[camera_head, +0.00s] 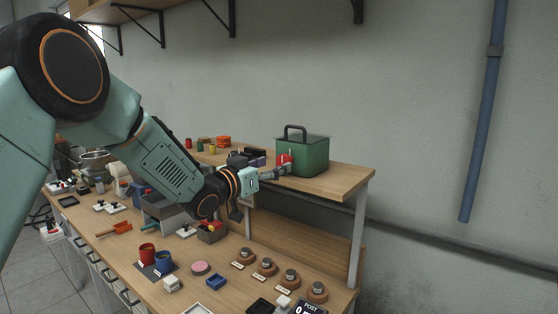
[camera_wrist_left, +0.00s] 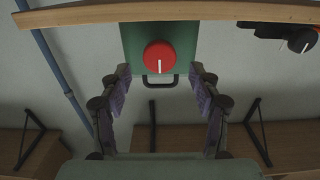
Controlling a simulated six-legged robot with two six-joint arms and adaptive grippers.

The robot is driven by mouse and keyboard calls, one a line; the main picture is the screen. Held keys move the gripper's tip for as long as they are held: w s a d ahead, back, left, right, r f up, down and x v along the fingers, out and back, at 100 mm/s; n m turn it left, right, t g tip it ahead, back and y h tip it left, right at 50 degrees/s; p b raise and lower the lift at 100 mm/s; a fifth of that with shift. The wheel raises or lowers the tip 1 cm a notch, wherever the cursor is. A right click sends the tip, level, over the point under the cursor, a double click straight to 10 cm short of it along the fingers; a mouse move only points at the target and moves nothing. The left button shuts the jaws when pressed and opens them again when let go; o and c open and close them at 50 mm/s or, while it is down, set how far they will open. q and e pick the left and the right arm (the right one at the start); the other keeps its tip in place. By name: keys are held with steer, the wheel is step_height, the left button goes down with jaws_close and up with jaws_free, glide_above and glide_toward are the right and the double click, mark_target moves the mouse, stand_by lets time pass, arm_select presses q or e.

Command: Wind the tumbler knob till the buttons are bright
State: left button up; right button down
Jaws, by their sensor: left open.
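A green box with a dark carry handle (camera_head: 313,155), which I take for the tumbler, stands on the raised wooden shelf. Its round red knob (camera_head: 284,158) faces my left arm. In the left wrist view, which looks upside down, the red knob (camera_wrist_left: 159,57) has a white line pointing towards the handle (camera_wrist_left: 160,80). My left gripper (camera_head: 286,170) is open and empty close in front of the knob. Its purple-padded fingers (camera_wrist_left: 160,72) show on either side of the knob with visible gaps. I cannot see any buttons in the box. My right gripper is not in view.
The raised shelf (camera_head: 345,179) also holds small coloured jars and dark items left of the box. The bench below carries red and blue cups (camera_head: 164,262), a pink disc (camera_head: 200,268), several round wooden-based pieces and other small items. Open space lies right of the box.

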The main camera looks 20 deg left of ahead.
mark_target(282, 161)
arm_select(q)
steer(key=shift+p+x, duration=0.3)
steer(key=shift+x, duration=1.1)
steer(key=shift+w+d+r, duration=0.1)
steer(key=shift+w, duration=0.05)
steer(key=shift+w, duration=0.1)
steer(key=c, duration=1.1)
steer(key=shift+c, duration=0.2)
